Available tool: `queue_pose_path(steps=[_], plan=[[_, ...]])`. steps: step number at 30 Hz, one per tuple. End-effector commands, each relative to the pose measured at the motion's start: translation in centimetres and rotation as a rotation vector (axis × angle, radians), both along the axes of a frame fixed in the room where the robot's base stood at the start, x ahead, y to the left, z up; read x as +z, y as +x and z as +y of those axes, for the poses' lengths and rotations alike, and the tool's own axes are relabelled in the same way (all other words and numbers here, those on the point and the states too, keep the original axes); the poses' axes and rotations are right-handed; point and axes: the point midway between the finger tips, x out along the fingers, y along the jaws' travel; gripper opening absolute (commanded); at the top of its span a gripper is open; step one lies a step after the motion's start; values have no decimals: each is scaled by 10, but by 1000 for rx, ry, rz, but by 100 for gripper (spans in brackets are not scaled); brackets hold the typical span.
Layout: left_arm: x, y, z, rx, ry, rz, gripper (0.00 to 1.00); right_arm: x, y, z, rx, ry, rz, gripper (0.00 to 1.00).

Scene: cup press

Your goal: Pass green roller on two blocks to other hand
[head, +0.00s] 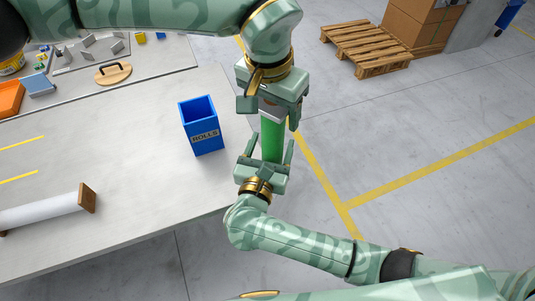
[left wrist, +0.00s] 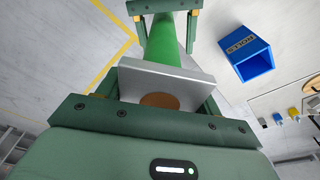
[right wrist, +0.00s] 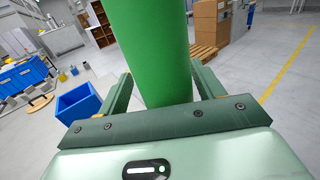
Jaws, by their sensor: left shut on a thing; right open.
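The green roller (head: 271,138) hangs upright in the air past the table's right edge. My left gripper (head: 270,108) is shut on its upper end from above. In the left wrist view a pale square end piece with a brown disc (left wrist: 159,100) sits between the left fingers, and the green roller (left wrist: 166,42) runs on beyond it. My right gripper (head: 265,153) is open below, its fingers on either side of the roller's lower part. In the right wrist view the green roller (right wrist: 152,50) stands between the open fingers; contact cannot be told.
A blue bin marked ROLLS (head: 201,125) stands on the grey table (head: 130,150) left of the grippers. A white roller with brown square ends (head: 45,209) lies at the table's front left. A wooden pallet (head: 366,48) is on the floor behind. The floor at right is clear.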

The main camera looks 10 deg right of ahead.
Motion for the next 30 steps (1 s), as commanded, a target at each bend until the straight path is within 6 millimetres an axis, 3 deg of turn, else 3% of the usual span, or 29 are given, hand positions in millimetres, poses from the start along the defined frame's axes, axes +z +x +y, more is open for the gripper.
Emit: queue_pose_path(steps=[6,14,15,17,26,30], plan=[[1,0,0,0,-1,-2,43,0,0,0,0,-1,0,67],[1,0,-1,-1,-3,-1,42,1,0,1,2,-1,-1,0],[1,0,-1,-2,-3,-1,74,2,0,1,3,0,-4,0],[1,0,-1,-2,-3,-1,90,2,0,1,3,0,-4,0],[2,0,0,-1,-1,-1,91,2,0,0,1,0,-4,0],[15,-1,1,0,-1,-3,91,1,0,0,1,0,-3,0]])
